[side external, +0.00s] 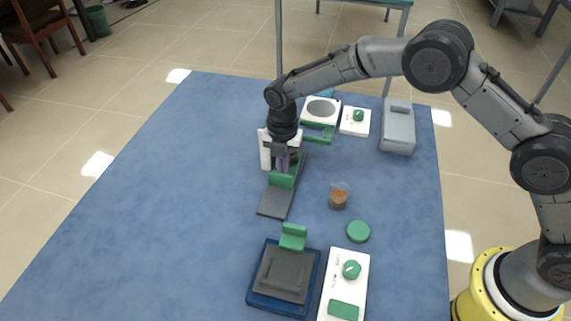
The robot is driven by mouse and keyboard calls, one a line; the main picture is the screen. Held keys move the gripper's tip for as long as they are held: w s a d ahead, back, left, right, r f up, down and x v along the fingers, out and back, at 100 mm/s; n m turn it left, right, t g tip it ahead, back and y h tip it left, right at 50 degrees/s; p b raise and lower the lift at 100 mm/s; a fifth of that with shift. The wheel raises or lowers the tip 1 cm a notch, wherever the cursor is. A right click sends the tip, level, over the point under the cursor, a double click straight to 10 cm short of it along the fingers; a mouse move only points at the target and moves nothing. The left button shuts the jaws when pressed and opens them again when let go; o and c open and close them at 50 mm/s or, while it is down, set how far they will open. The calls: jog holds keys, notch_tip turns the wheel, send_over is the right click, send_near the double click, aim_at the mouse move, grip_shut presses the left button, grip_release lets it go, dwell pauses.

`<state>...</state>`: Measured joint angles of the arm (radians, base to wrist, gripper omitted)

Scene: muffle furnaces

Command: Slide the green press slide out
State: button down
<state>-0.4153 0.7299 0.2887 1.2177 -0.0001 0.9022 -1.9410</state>
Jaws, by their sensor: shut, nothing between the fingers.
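The green press slide (283,180) sits on a dark grey base plate (274,203) of a small press near the middle of the blue mat. The press has a white upright body (264,149), partly hidden by my arm. My gripper (283,168) points down at the press, right at the green slide. Its fingers are shut with nothing between them. Whether they touch the slide cannot be told from this view.
A glass with brown contents (339,195) and a green lid (358,232) stand to the right. A blue-framed device (283,278) and a white control box (343,287) are in front. Behind stand a white-green device (320,112), a white knob box (355,121) and a grey box (398,132). The left mat is clear.

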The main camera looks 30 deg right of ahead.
aim_at(275, 205)
jog(key=shift+s+f, duration=0.25)
jog(key=shift+f, duration=0.25)
jog(key=shift+s+a, duration=3.05)
jog(key=shift+w+d, duration=0.3)
jog(key=shift+w, duration=0.05)
notch_tip(275, 205, up, 8)
jog(key=shift+w+f, duration=0.15)
jog(key=shift+f, duration=0.05)
